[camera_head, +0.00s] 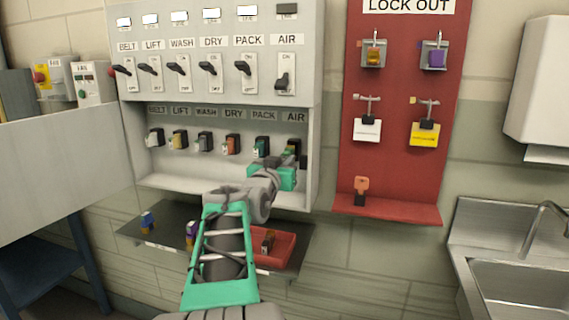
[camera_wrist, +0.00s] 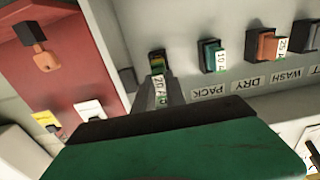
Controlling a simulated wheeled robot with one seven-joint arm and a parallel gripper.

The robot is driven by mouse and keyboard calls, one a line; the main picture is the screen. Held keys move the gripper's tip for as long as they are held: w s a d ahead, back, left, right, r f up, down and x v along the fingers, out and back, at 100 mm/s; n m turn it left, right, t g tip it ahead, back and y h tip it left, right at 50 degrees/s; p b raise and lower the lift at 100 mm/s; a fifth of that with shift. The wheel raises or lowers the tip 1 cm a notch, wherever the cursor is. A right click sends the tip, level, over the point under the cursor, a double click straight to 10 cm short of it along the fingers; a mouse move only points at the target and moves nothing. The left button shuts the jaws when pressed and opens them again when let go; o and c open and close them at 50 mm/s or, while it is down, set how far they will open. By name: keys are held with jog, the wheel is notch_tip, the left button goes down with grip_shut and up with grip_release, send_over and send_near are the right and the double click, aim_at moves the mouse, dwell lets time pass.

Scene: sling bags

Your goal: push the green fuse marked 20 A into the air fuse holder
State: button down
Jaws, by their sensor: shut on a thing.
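The green fuse (camera_wrist: 159,86) shows its white 20 A label in the wrist view, between the grey fingers of my gripper (camera_wrist: 161,98). My gripper is shut on it. The air fuse holder (camera_wrist: 157,57) is dark and lies right at the fuse's far end; I cannot tell how deep the fuse sits in it. In the head view the holder (camera_head: 302,153) is the rightmost of the row under the AIR label, and my gripper (camera_head: 289,163) is right in front of it, hiding most of the fuse.
The PACK holder (camera_head: 261,147) with a green 10 A fuse is close to the left. The cabinet's side wall (camera_head: 313,155) is close on the right. Below are a shelf (camera_head: 165,232) with loose fuses and a red tray (camera_head: 286,251). The red lock-out board (camera_head: 390,185) hangs to the right.

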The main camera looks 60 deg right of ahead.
jog(key=shift+d, duration=0.15)
jog(key=shift+w+d, duration=0.1)
jog(key=shift+d, duration=0.25)
jog(key=shift+w+d, duration=0.2)
jog(key=shift+d, duration=1.15)
jog(key=shift+d, duration=0.25)
jog(key=c, duration=1.3)
grip_release()
jog(key=shift+a, duration=0.1)
jog(key=shift+a, duration=0.1)
jog(key=s+a, duration=0.1)
jog(key=a, duration=0.6)
jog(key=shift+a+b, duration=0.3)
